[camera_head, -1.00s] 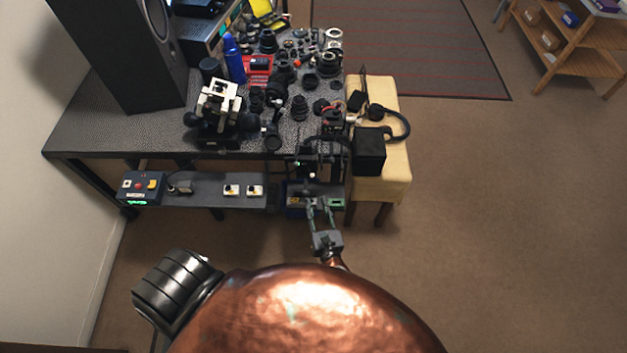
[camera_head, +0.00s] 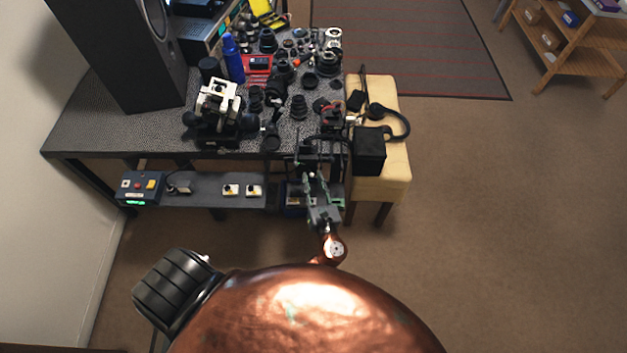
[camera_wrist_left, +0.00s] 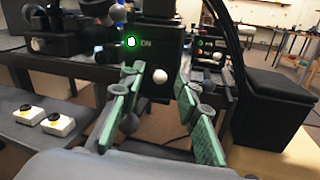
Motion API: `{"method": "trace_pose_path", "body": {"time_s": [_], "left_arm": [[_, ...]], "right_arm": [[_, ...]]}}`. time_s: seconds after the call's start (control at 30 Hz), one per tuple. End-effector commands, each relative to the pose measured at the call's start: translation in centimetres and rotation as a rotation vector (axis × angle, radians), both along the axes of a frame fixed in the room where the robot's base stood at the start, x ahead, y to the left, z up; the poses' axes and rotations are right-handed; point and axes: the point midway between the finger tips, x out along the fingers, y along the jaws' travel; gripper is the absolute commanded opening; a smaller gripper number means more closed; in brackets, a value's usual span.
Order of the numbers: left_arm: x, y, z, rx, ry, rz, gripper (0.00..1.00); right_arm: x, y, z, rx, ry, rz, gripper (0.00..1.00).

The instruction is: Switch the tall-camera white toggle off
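In the left wrist view, a dark box with a lit green light (camera_wrist_left: 131,41) and the word ON stands just ahead. A white ball-tipped toggle (camera_wrist_left: 160,76) sticks out of its front, below the label. My left gripper (camera_head: 314,180) is open, with its green-padded fingers pointing at the box. In the wrist view the toggle appears between the two fingertips, with no clear contact. In the head view the gripper is at the front of the bench, and the toggle is too small to make out.
A second dark box with a green light and a white knob (camera_wrist_left: 217,56) stands to the right. A black box (camera_head: 369,151) sits on a yellow stool (camera_head: 393,184). Two yellow-and-white switches (camera_head: 242,191) are on the lower shelf (camera_head: 211,185). Lens parts crowd the bench top.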

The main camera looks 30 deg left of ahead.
Motion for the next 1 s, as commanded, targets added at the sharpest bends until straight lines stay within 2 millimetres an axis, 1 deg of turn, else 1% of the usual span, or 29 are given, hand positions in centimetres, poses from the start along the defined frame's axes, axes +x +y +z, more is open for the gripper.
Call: {"method": "trace_pose_path", "body": {"time_s": [0.1, 0.5, 0.53, 0.83, 1.0], "left_arm": [[-0.02, -0.01, -0.01, 0.000, 0.000, 0.000, 0.29], [-0.04, -0.03, -0.03, -0.001, 0.001, 0.000, 0.01], [-0.03, -0.04, -0.03, -0.001, 0.001, 0.000, 0.00], [-0.08, -0.01, 0.00, 0.000, 0.001, -0.005, 0.00], [-0.31, 0.19, 0.12, 0.002, 0.002, -0.044, 0.00]], "right_arm": [[-0.03, 0.08, 0.00, 0.001, 0.000, 0.000, 0.26], [-0.07, 0.22, -0.03, 0.002, 0.001, 0.000, 0.26], [-0.07, 0.22, -0.03, 0.002, 0.001, 0.000, 0.26], [-0.05, 0.22, 0.09, 0.002, 0.001, 0.000, 0.26], [0.17, 0.21, 0.77, 0.002, -0.003, 0.000, 0.26]]}}
